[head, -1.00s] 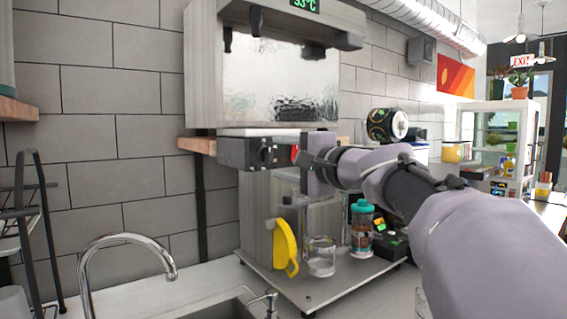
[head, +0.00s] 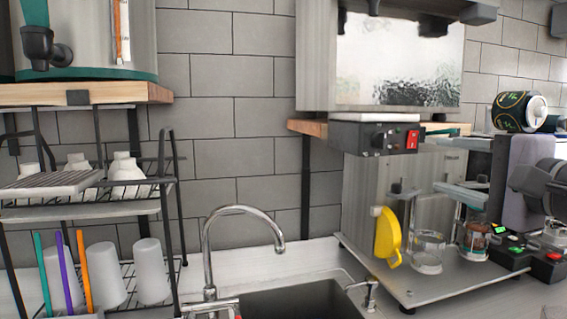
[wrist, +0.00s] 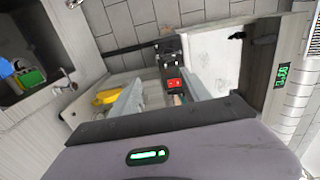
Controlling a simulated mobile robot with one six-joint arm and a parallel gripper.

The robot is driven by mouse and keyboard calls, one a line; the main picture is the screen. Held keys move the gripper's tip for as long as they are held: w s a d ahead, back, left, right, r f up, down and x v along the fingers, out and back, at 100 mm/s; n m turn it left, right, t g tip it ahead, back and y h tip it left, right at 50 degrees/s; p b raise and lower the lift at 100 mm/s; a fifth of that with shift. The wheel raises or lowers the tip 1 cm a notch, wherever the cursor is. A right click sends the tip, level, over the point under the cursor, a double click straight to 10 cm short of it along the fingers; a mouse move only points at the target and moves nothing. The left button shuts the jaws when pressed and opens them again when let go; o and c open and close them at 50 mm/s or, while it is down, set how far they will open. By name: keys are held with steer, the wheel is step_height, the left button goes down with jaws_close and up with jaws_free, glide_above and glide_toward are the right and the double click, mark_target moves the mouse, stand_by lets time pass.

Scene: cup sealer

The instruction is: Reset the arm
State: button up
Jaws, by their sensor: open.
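My gripper (head: 457,192) is at the right of the head view, its two pale fingers pointing left and spread apart with nothing between them. In the wrist view my gripper (wrist: 160,95) is also open and empty. The cup sealer (head: 362,190) stands behind and left of the fingers. Its black control box (head: 372,137) has a red switch (head: 411,139), which also shows in the wrist view (wrist: 175,84). A yellow handle (head: 388,237) sits at the sealer's front. A clear glass cup (head: 428,251) stands on its base plate, apart from the fingers.
A jar (head: 474,240) stands beside the cup, partly hidden by my gripper. A dark can (head: 520,111) shows above my gripper. A sink with a curved faucet (head: 207,255) is left of the sealer. A dish rack (head: 80,215) with cups and coloured straws stands at far left.

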steer(key=s+a+f+n+g+y, duration=0.1)
steer(key=s+a+f+n+g, duration=0.15)
steer(key=a+f, duration=0.55)
steer(key=s+a+f+n+g+y, duration=0.1)
steer(key=s+a+f+n+g, duration=0.2)
steer(key=a+f, duration=0.5)
steer(key=s+a+f+n+g+h, duration=0.1)
steer(key=s+f+n+g, duration=0.1)
steer(key=s+f, duration=0.4)
steer(key=s+a+f+n+g+h, duration=0.2)
steer(key=s+f, duration=0.4)
steer(key=f, duration=0.6)
steer(key=shift+s+f+n+g, duration=0.2)
steer(key=shift+s+n+g, duration=0.05)
steer(key=shift+n+g, duration=0.65)
steer(key=shift+c, duration=0.4)
